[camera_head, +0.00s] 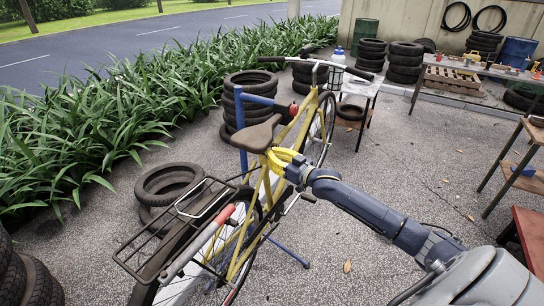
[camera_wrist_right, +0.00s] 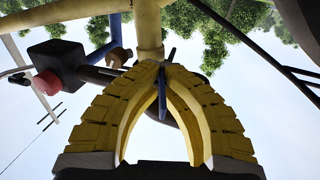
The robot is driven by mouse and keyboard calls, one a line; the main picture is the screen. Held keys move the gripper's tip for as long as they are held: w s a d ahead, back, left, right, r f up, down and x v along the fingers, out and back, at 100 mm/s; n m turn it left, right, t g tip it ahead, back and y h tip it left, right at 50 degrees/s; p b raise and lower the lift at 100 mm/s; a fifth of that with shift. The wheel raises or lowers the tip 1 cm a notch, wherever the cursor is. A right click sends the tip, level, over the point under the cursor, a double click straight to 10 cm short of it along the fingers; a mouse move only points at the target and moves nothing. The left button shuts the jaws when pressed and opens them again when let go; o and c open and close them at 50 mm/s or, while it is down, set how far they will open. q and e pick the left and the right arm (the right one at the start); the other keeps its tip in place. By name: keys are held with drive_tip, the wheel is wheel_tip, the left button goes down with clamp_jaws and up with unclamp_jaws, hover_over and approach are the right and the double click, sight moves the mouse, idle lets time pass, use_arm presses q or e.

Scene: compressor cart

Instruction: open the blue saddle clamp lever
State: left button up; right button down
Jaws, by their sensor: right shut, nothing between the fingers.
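A yellow bicycle (camera_head: 268,190) with a dark brown saddle (camera_head: 257,133) stands in the middle of the head view. My right gripper (camera_head: 273,158), with yellow fingers, is at the frame just below the saddle. In the right wrist view its fingertips (camera_wrist_right: 163,66) meet, shut and empty, close to the yellow frame tube (camera_wrist_right: 148,28). A slim blue lever (camera_wrist_right: 162,92) shows at the fingertips, in the gap beneath where they meet. I cannot tell whether they touch it. In the head view the lever is not distinguishable. My left gripper is not in view.
A blue stand (camera_head: 240,125) holds the bicycle. A black rear rack (camera_head: 150,245) is below the saddle. Tyre stacks (camera_head: 250,85) stand behind, plants (camera_head: 100,120) at the left, and a workbench (camera_head: 485,70) at the right. Paving right of the bicycle is mostly clear.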

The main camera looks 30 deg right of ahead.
drive_tip(key=shift+w+d+r+n+g+y, duration=0.15)
drive_tip(key=shift+d+n+g+y, duration=0.1)
drive_tip(key=shift+n+y, duration=0.4)
drive_tip(key=shift+w+d+r+n+g+y, duration=0.1)
drive_tip(key=shift+n+g+y, duration=0.2)
drive_tip(key=shift+y, duration=0.55)
drive_tip(key=shift+n+g+y, duration=0.25)
drive_tip(key=shift+n+y, duration=0.15)
drive_tip(key=shift+n, duration=0.05)
drive_tip(key=shift+n+g+y, duration=0.4)
drive_tip(key=shift+n+y, duration=0.1)
drive_tip(key=shift+y, duration=0.3)
drive_tip(key=shift+a+f, duration=0.1)
drive_tip(key=c, duration=1.6)
unclamp_jaws()
drive_tip(key=shift+f, duration=0.1)
drive_tip(key=v, duration=1.1)
drive_tip(key=shift+s+d, duration=0.25)
drive_tip(key=shift+s, duration=0.05)
